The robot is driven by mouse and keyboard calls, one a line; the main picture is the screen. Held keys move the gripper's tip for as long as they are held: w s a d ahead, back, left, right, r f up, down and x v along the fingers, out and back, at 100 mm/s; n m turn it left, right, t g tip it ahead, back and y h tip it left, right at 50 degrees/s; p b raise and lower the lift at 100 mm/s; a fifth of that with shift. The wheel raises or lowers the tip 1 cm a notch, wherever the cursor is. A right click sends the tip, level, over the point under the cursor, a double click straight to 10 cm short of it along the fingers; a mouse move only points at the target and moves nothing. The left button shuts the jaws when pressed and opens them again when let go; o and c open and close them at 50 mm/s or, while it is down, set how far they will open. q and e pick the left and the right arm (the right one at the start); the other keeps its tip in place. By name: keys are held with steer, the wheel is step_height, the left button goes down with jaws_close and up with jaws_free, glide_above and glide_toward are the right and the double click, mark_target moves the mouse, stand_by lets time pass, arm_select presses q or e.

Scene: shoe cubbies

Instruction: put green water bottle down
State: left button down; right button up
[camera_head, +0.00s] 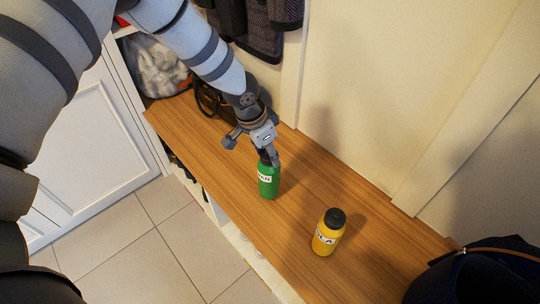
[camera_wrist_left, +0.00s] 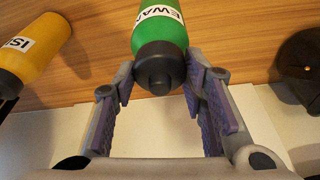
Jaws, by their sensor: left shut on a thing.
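The green water bottle (camera_head: 268,185) has a black cap and a white name label. In the head view it is upright over the wooden bench; I cannot tell whether its base touches the wood. My left gripper (camera_head: 263,152) comes down from above and is shut on the bottle's cap end. In the left wrist view the green bottle (camera_wrist_left: 160,35) lies between the two fingers of the left gripper (camera_wrist_left: 158,85), its black cap toward the camera. The fingers hide part of the top in the head view. My right gripper is not in view.
A yellow bottle (camera_head: 327,238) with a black cap stands on the wooden bench (camera_head: 225,155), right of the green one. A dark bag (camera_head: 480,272) sits at the bench's right end. Another bag (camera_head: 210,98) is behind the gripper. Wood between the bottles is clear.

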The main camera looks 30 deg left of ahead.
arm_select(q)
steer(key=shift+x, duration=0.95)
steer(key=shift+s, duration=0.1)
steer(key=c, duration=1.4)
jaws_free()
steer(key=shift+f, duration=0.2)
steer(key=o, duration=0.4)
